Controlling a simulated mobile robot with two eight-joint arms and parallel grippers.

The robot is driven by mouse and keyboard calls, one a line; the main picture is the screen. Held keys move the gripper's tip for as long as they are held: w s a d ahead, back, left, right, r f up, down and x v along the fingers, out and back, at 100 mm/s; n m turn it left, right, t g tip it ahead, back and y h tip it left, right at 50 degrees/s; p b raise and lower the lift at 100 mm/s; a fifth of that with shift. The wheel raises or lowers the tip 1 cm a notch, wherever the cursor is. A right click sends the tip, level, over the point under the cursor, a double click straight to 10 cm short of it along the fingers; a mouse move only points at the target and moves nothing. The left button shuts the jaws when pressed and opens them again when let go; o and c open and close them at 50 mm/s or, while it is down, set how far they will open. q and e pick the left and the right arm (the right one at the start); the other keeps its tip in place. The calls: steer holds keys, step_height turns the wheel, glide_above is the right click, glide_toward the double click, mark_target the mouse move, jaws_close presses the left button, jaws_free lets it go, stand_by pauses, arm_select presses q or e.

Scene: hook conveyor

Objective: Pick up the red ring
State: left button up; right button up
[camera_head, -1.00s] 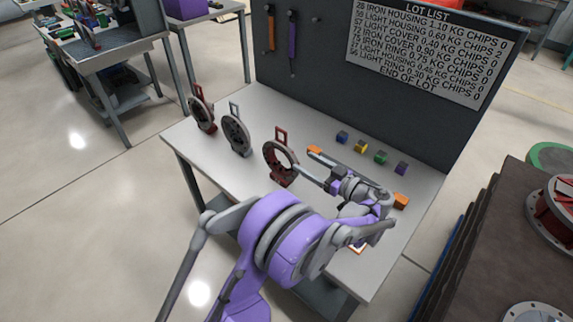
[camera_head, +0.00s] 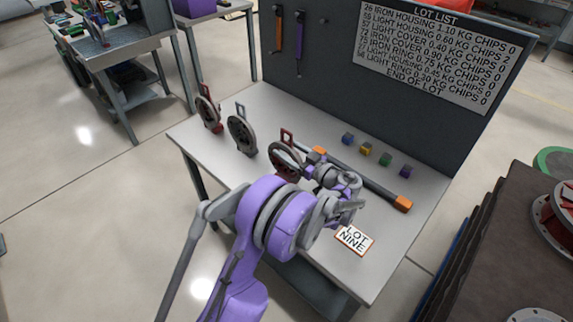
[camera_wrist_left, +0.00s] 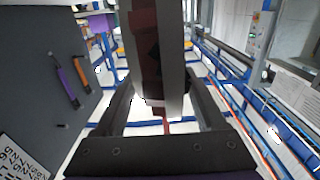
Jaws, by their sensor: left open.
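The red ring (camera_head: 285,173) stands upright on the workbench, a dark red ring with a red loop handle on top, partly hidden by my left gripper. My left gripper (camera_head: 303,165) is at the ring's right side, with its jaws open. In the left wrist view the ring (camera_wrist_left: 146,45) shows edge-on as a tall red and grey band between the two open fingers (camera_wrist_left: 160,85). I cannot tell whether either finger touches it. My right gripper is in neither view.
A grey disc with a handle (camera_head: 241,136) and a red-framed disc (camera_head: 208,112) stand to the left on the bench (camera_head: 262,102). A dark bar with orange ends (camera_head: 372,186) lies behind my gripper. Small coloured cubes (camera_head: 366,149) sit behind it. A "LOT NINE" card (camera_head: 354,240) lies at the front right.

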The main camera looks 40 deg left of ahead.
arm_select(q)
jaws_close()
stand_by(0.3)
stand_by(1.1)
